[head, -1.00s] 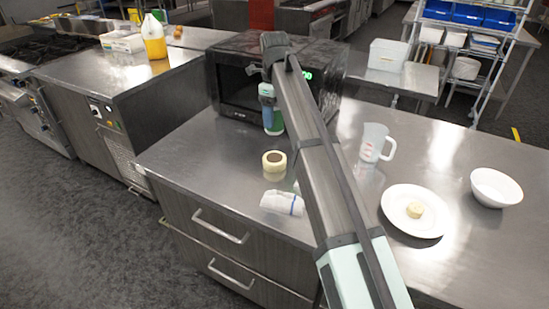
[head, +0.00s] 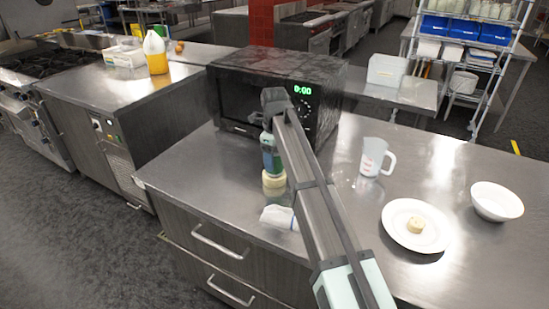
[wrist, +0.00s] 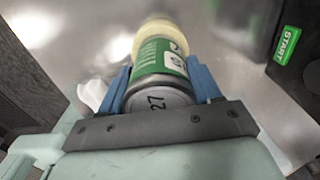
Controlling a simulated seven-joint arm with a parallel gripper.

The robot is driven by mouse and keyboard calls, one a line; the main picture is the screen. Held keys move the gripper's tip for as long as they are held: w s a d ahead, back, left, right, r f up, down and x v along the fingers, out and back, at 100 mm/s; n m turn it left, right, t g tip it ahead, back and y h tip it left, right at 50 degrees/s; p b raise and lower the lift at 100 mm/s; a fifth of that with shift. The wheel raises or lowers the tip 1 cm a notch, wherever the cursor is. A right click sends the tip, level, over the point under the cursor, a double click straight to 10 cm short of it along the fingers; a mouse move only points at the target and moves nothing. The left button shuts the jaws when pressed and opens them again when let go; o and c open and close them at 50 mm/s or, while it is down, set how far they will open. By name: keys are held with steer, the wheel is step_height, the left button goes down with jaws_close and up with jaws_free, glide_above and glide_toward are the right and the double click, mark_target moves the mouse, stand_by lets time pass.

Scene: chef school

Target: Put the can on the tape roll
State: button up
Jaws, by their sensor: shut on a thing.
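My gripper (head: 268,142) is shut on the can (head: 272,160), in front of the microwave. In the wrist view the can (wrist: 158,65), with a green and white label and a grey end marked 27, sits between my blue fingers. The cream tape roll (head: 274,184) lies on the steel counter just below the can in the head view. It also shows beyond the can's far end in the wrist view (wrist: 158,30). I cannot tell whether can and roll touch. My arm hides part of the can's right side.
A black microwave (head: 235,95) stands behind. A white cloth (head: 277,216) lies in front of the roll. To the right are a measuring jug (head: 373,157), a white plate (head: 400,235) with a small pale item, and a white bowl (head: 497,200).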

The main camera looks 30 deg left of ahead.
steer(key=shift+f, duration=0.1)
steer(key=o, duration=1.3)
step_height(320, 180, up, 12)
steer(key=shift+r, duration=0.15)
stand_by(0.3)
